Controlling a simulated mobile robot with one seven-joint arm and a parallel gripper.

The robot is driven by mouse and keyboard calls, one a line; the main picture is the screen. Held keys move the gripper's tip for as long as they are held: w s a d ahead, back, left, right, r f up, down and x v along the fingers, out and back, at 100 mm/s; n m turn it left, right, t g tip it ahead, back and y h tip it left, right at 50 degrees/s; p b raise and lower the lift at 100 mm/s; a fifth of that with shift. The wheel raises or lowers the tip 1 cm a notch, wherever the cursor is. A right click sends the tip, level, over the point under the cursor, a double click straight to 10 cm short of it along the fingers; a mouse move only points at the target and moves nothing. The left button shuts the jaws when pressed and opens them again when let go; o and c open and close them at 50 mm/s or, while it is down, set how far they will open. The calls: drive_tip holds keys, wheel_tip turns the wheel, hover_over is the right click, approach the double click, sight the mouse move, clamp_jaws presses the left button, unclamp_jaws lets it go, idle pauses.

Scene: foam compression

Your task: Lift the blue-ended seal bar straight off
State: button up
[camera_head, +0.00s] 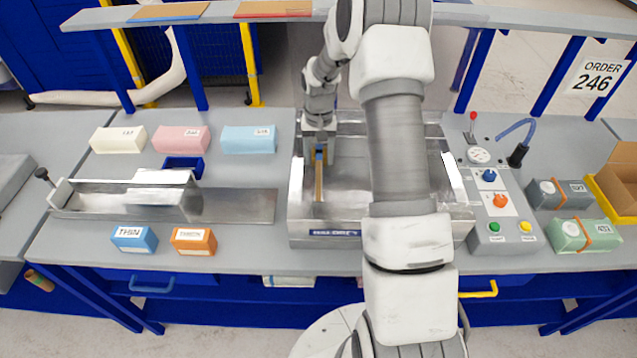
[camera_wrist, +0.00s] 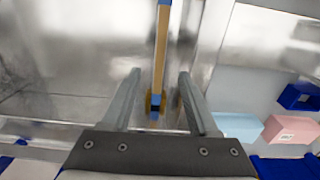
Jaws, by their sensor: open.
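The seal bar (camera_head: 319,178) is a thin tan strip with a blue end, lying front to back along the left side of the metal chamber of the machine (camera_head: 345,226). In the wrist view the bar (camera_wrist: 161,55) runs up the picture, with one blue end at the top edge and a dark blue end low between my fingers. My gripper (camera_head: 319,140) is above the bar's far end. In the wrist view my gripper (camera_wrist: 160,85) is open, with one finger on each side of the bar and a gap to both. Contact is not visible. My arm hides the chamber's middle.
A control panel (camera_head: 497,215) with knobs and a red lever stands right of the chamber. Cream, pink and light blue foam blocks (camera_head: 182,139) lie at the back left. A metal trough (camera_head: 130,195), THIN and THICK boxes (camera_head: 134,238) are on the left. A shelf (camera_head: 210,14) runs behind.

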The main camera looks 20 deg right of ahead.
sight(319, 180)
wheel_tip(319, 180, down, 9)
drive_tip(key=b, duration=0.4)
drive_tip(key=shift+r, duration=0.1)
drive_tip(key=shift+c, duration=0.3)
clamp_jaws()
